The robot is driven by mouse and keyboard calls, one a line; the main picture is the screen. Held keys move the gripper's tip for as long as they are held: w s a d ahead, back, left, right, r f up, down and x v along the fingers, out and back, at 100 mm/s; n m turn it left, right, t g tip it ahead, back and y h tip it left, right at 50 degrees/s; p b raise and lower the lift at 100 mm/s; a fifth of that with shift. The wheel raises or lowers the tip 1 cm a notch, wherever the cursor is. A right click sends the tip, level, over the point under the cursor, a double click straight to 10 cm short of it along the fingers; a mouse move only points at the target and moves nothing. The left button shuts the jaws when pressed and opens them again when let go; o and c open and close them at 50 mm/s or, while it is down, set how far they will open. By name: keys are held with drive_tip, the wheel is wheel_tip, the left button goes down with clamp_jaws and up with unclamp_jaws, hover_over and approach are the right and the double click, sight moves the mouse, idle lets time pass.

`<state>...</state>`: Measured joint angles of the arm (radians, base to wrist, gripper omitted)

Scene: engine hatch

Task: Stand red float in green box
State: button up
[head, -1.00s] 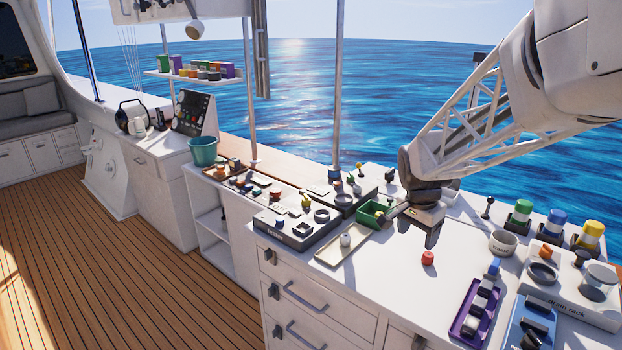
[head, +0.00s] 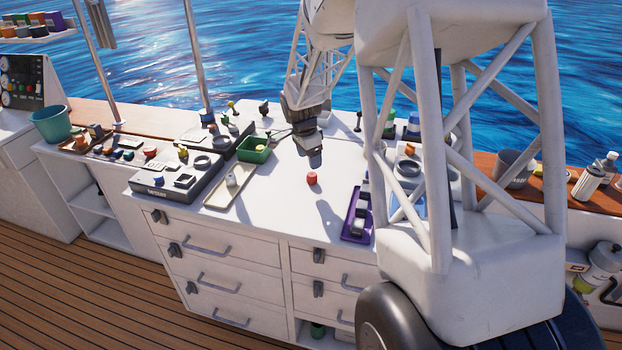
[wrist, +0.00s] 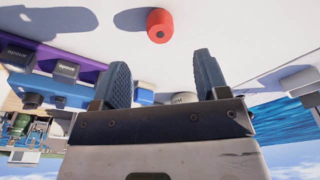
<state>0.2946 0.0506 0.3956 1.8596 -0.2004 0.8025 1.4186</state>
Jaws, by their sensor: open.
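The red float (head: 312,179) is a small rounded red piece standing alone on the white worktop. In the wrist view the red float (wrist: 160,26) shows a dark hole in its end, beyond the fingertips and apart from them. My gripper (head: 312,152) is above the worktop, just behind the red float in the head view. In the wrist view my gripper (wrist: 162,72) has its two fingers spread with nothing between them.
A beige tray (head: 217,199) with a pale float-like piece lies left of the red float. A purple tray (head: 351,233) lies to the right. A dark labelled rack (head: 150,190) stands at the left. White worktop is clear around the red float. My arm hides the right part.

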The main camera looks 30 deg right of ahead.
sight(311, 174)
drive_tip(key=shift+f, duration=0.15)
drive_tip(key=shift+d+f, duration=0.15)
drive_tip(key=shift+f, duration=1)
drive_tip(key=shift+f, duration=0.15)
drive_tip(key=shift+d+f, duration=0.15)
drive_tip(key=shift+f, duration=1.1)
drive_tip(key=shift+d+f, duration=0.1)
drive_tip(key=shift+f, duration=1.1)
drive_tip(key=shift+c, duration=0.5)
drive_tip(key=c, duration=1)
drive_tip(key=shift+r, duration=0.15)
